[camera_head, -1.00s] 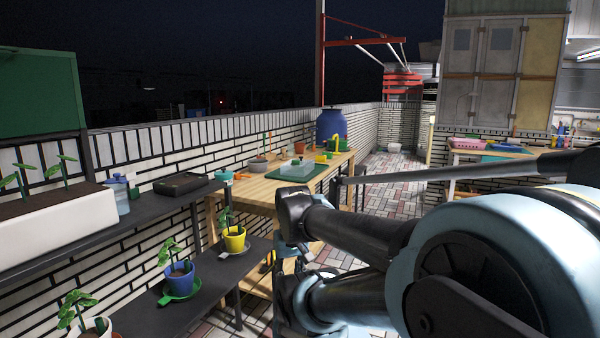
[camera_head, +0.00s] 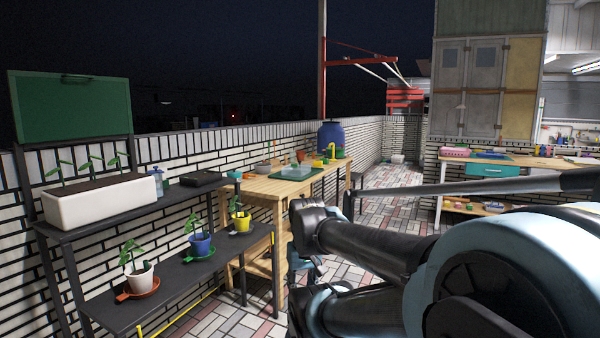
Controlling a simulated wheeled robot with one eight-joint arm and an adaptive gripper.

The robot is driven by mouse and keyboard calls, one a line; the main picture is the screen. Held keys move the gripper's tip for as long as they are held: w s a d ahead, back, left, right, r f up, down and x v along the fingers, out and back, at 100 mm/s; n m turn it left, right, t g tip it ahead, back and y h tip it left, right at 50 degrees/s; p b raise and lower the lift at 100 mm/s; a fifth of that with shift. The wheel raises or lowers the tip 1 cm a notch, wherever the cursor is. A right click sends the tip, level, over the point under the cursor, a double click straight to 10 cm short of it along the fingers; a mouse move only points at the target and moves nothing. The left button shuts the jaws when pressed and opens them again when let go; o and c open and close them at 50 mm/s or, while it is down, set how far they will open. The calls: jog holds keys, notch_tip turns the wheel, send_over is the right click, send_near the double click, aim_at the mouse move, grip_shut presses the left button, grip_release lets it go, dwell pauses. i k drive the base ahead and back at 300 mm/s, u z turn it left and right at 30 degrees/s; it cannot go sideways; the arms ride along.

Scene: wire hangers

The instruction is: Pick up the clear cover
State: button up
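A clear, box-like piece (camera_head: 296,171), which looks like the clear cover, sits on a green mat (camera_head: 328,172) on the wooden table (camera_head: 262,188) in the middle distance. It is small in view, and I cannot tell whether anything is under it. My arm crosses the lower right, well in front of the table and apart from the cover. My gripper cannot be made out; the arm's own links block the view there.
A black two-level shelf (camera_head: 180,279) with a white planter (camera_head: 100,203) and several potted plants stands at the left. A blue barrel (camera_head: 331,138) is behind the table. A workbench (camera_head: 500,163) stands at the right. Paved floor (camera_head: 385,192) lies open between.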

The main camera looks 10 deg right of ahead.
aim_at(302, 169)
jog(key=z, duration=0.4)
jog(key=i, duration=0.85)
jog(key=z, duration=0.65)
jog(key=i, duration=1.15)
jog(key=u, duration=0.35)
jog(key=i, duration=1)
jog(key=u, duration=0.45)
